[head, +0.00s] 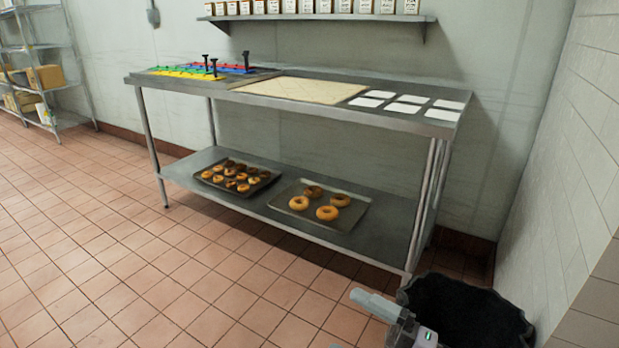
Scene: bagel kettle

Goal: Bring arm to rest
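A grey part of my arm (392,314) shows at the bottom right of the head view, in front of the steel table. It looks like the end of my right arm, with a pale bar pointing up and left. I cannot make out both fingers or whether they hold anything. No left arm or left gripper shows. The part is over the floor and overlaps a black-lined bin in the picture; I cannot tell whether they touch.
The black bin (465,310) is by the right wall. Tiled floor at left is clear.

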